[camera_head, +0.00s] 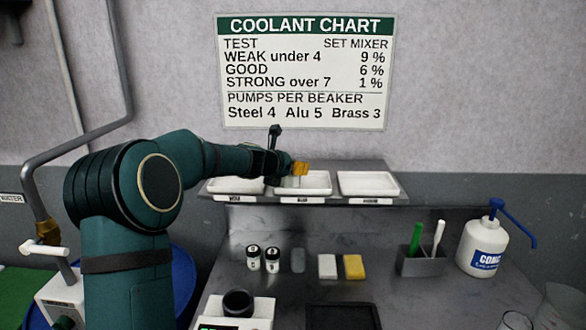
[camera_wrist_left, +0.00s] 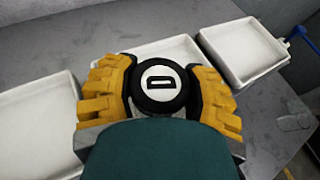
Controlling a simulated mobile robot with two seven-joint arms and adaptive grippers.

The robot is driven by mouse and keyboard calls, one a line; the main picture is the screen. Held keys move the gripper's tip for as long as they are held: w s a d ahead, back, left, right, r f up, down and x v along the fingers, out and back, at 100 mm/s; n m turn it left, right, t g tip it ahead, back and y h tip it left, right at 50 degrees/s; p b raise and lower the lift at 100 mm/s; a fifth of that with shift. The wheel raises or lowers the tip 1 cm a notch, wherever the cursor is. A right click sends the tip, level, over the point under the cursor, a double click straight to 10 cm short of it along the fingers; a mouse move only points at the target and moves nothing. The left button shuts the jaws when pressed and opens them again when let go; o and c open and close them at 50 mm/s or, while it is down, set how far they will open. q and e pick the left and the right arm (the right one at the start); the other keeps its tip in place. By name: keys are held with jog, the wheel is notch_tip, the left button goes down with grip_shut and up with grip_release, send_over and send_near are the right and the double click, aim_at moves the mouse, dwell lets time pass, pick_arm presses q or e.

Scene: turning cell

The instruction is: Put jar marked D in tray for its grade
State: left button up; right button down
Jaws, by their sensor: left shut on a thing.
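The jar marked D (camera_wrist_left: 160,87) has a black lid with a white disc and a black D. My left gripper (camera_head: 298,170) is shut on this jar; its yellow fingers clasp both sides in the left wrist view (camera_wrist_left: 163,92). In the head view the gripper is over the middle white tray (camera_head: 318,190) on the raised shelf. The left tray (camera_head: 220,186) and right tray (camera_head: 369,185) look empty. The tray labels are too small to read surely. Whether the jar's base touches the middle tray cannot be told. My right gripper is not in view.
Two other jars (camera_head: 262,259) with black lids stand on the bench below the shelf (camera_head: 290,202). Beside them are a white block (camera_head: 327,266) and a yellow block (camera_head: 354,267). A pump bottle (camera_head: 482,249) and pen holder (camera_head: 421,264) stand right. A coolant chart (camera_head: 305,72) hangs above.

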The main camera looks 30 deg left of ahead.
pick_arm(q)
jog(key=o, duration=1.3)
jog(key=shift+f, duration=0.15)
jog(key=shift+r, duration=0.3)
jog(key=v, duration=1.1)
jog(key=shift+s+p, duration=0.3)
jog(key=shift+s, duration=0.15)
